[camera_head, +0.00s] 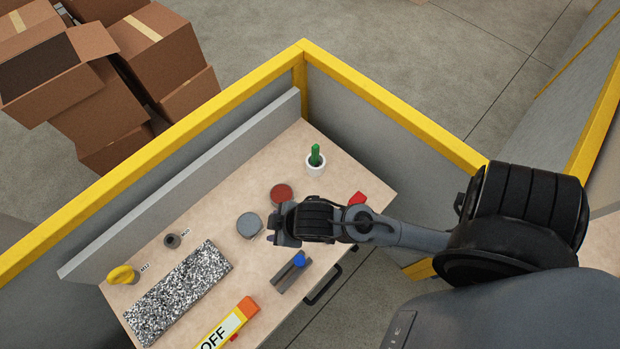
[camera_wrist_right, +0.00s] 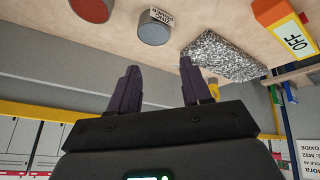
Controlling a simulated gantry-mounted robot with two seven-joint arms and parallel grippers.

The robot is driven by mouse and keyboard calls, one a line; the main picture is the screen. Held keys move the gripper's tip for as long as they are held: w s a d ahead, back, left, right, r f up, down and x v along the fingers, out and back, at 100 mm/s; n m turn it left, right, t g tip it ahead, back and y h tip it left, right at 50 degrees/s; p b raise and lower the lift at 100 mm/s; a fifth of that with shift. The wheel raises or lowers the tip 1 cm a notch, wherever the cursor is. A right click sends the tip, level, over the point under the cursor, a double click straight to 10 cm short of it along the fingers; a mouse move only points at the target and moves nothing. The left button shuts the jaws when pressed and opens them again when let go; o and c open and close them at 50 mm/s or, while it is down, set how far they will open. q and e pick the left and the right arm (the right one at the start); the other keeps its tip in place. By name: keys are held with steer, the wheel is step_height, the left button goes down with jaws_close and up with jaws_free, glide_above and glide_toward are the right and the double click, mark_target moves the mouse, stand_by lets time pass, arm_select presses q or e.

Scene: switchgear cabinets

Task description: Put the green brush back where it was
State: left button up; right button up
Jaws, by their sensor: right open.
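My right gripper (camera_head: 276,236) is over the wooden table, near the grey disc (camera_head: 249,225) and the red disc (camera_head: 282,193). In the right wrist view its two dark fingers (camera_wrist_right: 160,70) stand apart, with nothing between them. I cannot pick out a green brush for certain. A small green item (camera_wrist_right: 275,94) shows beside a blue one at the right of the wrist view, too small to identify. My left gripper is not in view.
A speckled slab (camera_head: 180,292) and an orange-ended OFF block (camera_head: 247,308) lie on the table. A grey holder with a blue piece (camera_head: 299,260) is near the front edge. A small red item (camera_head: 357,198) is by my right arm. Yellow-edged walls surround the table.

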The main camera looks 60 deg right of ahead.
steer(key=s+d+f+m+g, duration=0.1)
steer(key=s+d+m+g, duration=0.1)
steer(key=s, duration=0.5)
steer(key=shift+d+f+m+g+h, duration=0.3)
steer(key=shift+d+m, duration=0.3)
steer(key=shift+d, duration=0.55)
step_height(320, 180, up, 15)
steer(key=p, duration=1.5)
